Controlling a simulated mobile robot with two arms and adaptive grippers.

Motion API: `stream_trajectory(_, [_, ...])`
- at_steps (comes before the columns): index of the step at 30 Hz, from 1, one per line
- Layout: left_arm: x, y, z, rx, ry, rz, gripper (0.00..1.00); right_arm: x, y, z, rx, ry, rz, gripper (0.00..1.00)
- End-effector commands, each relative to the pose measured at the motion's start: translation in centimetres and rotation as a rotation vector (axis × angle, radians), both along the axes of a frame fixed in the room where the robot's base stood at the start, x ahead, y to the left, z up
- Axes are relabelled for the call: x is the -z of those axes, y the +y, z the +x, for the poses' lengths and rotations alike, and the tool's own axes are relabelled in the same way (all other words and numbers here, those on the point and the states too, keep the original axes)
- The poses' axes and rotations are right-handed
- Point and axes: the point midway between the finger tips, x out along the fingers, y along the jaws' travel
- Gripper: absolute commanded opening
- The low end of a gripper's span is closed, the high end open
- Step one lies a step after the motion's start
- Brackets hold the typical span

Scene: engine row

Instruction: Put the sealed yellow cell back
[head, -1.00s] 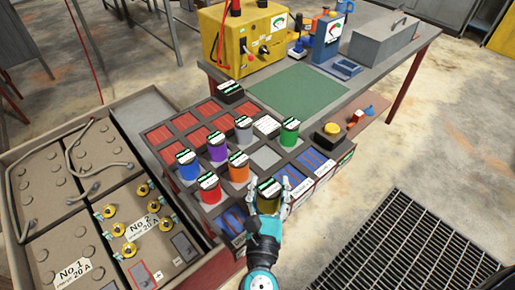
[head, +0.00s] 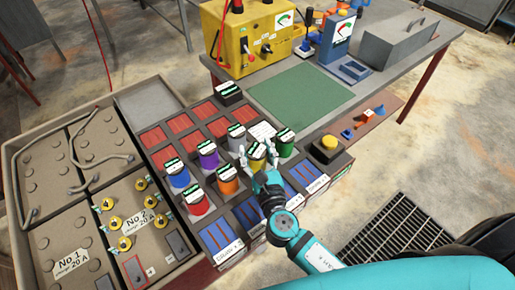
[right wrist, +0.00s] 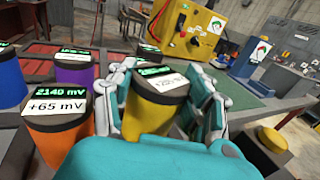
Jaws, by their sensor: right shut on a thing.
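The yellow cell (head: 257,152), with a dark top and a white-and-green label, is between the fingers of my right gripper (head: 258,160). In the right wrist view the yellow cell (right wrist: 155,112) stands about upright, with a teal-and-grey finger on each side. It is over the rack (head: 340,160), between the orange cell (head: 227,184) and the green cell (head: 285,148), at the compartment there. The gripper hides its base, so I cannot tell whether it touches the rack floor. My left gripper is not in view.
Blue (head: 177,176), purple (head: 208,157), red (head: 195,203) and grey (head: 236,139) cells stand close by in the rack. Blue-lined and red-lined compartments are open. A yellow push button (head: 327,150) is to the right. A tray of batteries (head: 60,235) lies left.

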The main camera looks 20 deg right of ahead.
Motion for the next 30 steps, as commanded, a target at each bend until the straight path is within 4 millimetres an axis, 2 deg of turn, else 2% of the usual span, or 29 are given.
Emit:
stream_trajectory(3, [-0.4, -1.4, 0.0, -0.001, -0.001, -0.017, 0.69, -0.1, -0.7, 1.6, -0.001, -0.004, -0.001, 0.0])
stream_trajectory(7, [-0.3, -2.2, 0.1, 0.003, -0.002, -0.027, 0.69, 0.3, -1.1, 2.2, -0.001, -0.003, 0.0, 0.0])
stream_trajectory(15, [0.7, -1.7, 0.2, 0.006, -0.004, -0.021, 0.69, 3.6, -1.1, 2.2, -0.001, -0.001, -0.002, 0.0])
stream_trajectory(27, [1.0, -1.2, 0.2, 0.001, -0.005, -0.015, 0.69, 4.0, -1.1, 2.2, -0.001, -0.002, 0.0, 0.0])
stream_trajectory(28, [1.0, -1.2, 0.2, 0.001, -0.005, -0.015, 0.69, 4.2, -1.1, 2.1, -0.001, 0.002, 0.0, 0.52])
stream_trajectory(30, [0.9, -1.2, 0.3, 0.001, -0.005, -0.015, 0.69, 4.1, -1.1, 2.1, -0.001, 0.002, 0.0, 0.61])
